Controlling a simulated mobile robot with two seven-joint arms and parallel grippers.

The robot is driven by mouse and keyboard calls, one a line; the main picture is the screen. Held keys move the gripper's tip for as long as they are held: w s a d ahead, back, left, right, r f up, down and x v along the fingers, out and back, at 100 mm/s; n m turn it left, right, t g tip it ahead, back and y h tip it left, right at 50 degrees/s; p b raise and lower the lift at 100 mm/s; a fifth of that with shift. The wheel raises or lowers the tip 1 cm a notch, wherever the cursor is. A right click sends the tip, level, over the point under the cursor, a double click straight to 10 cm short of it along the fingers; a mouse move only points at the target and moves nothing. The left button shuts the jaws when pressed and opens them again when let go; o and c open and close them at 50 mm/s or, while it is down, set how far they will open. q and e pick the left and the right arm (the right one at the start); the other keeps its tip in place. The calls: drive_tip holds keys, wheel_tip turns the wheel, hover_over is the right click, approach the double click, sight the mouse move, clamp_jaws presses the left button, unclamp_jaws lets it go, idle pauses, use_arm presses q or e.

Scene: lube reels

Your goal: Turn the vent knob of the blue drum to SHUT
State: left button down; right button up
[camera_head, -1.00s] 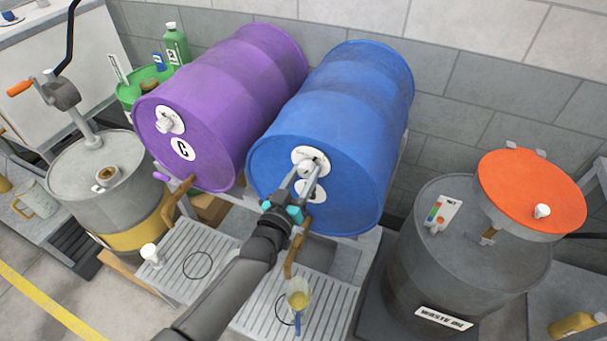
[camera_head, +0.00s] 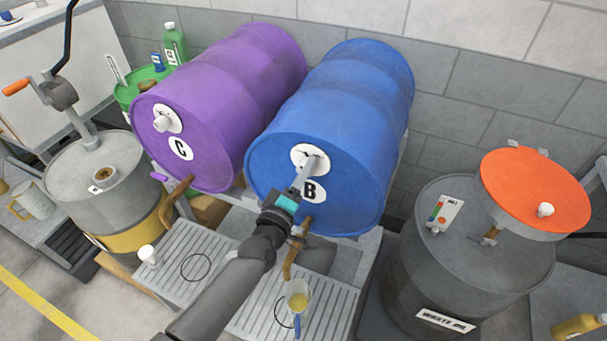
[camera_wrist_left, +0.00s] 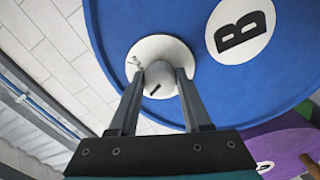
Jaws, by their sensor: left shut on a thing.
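The blue drum (camera_head: 335,110) lies on its side on a rack, with a round B label on its front face. Its vent knob (camera_wrist_left: 158,84) is a grey cylinder with a dark mark, in the middle of a white disc (camera_wrist_left: 140,58). My left gripper (camera_wrist_left: 158,76) is shut on the knob, one finger on each side. In the head view the left gripper (camera_head: 312,165) reaches up to the white disc and covers most of the knob. The lettering on the disc is too small to read. My right gripper is not in view.
A purple drum (camera_head: 225,100) marked C lies left of the blue drum. A brown tap (camera_head: 293,250) hangs under the blue drum above a clear cup (camera_head: 298,295) on the slatted tray (camera_head: 255,318). A waste oil drum (camera_head: 450,270) with an orange-topped funnel (camera_head: 530,190) stands right.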

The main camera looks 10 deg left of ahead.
use_arm(q)
drive_tip(key=shift+n+b, duration=0.5)
drive_tip(key=shift+n, duration=1.8)
drive_tip(key=shift+c, duration=1.8)
unclamp_jaws()
drive_tip(key=s+a, duration=0.3)
drive_tip(key=s, duration=1.2)
drive_tip(key=shift+b, duration=0.4)
